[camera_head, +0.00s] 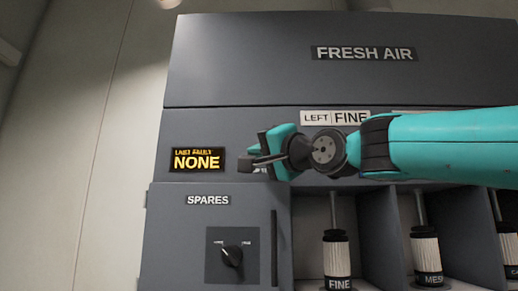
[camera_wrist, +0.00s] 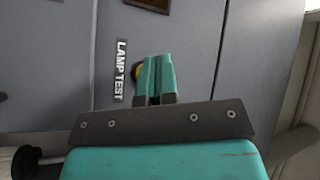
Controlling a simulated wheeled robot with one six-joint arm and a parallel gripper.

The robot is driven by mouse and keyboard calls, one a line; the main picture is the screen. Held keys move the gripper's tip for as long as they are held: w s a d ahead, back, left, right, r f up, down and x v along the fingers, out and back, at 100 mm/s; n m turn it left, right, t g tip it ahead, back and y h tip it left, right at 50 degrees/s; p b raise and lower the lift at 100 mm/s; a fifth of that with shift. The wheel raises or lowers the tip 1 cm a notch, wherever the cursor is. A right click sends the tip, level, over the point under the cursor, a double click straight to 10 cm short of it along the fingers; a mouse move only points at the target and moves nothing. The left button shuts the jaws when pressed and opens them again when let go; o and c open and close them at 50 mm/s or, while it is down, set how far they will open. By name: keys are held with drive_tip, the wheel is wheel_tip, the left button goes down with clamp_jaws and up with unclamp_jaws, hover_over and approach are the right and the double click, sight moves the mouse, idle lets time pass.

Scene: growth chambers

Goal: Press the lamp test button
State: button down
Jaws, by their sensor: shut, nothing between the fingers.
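The LAMP TEST label (camera_wrist: 121,70) shows in the wrist view, rotated sideways on the grey panel. Beside it is a yellowish round button (camera_wrist: 136,72), partly hidden behind my fingers. My gripper (camera_wrist: 157,62) is shut and empty, with its fingertips in front of the panel, overlapping the button. I cannot tell whether they touch it. In the head view my gripper (camera_head: 258,160) is in front of the panel just right of the fault display, and it covers the button there.
The LAST FAULT display (camera_head: 198,160) reads NONE. Below it is a SPARES door (camera_head: 208,230) with a black knob (camera_head: 232,256) and a vertical handle (camera_head: 274,248). To the right, open bays hold white cartridges, one labelled FINE (camera_head: 338,262) and one MESH (camera_head: 427,258).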

drive_tip(key=shift+w, duration=0.65)
drive_tip(key=shift+w, duration=0.15)
idle(1.5)
drive_tip(key=shift+w+p, duration=0.25)
drive_tip(key=shift+p, duration=0.1)
drive_tip(key=shift+w, duration=0.35)
idle(0.5)
idle(0.3)
drive_tip(key=shift+s+b, duration=0.4)
drive_tip(key=shift+s, duration=0.35)
drive_tip(key=shift+s, duration=0.1)
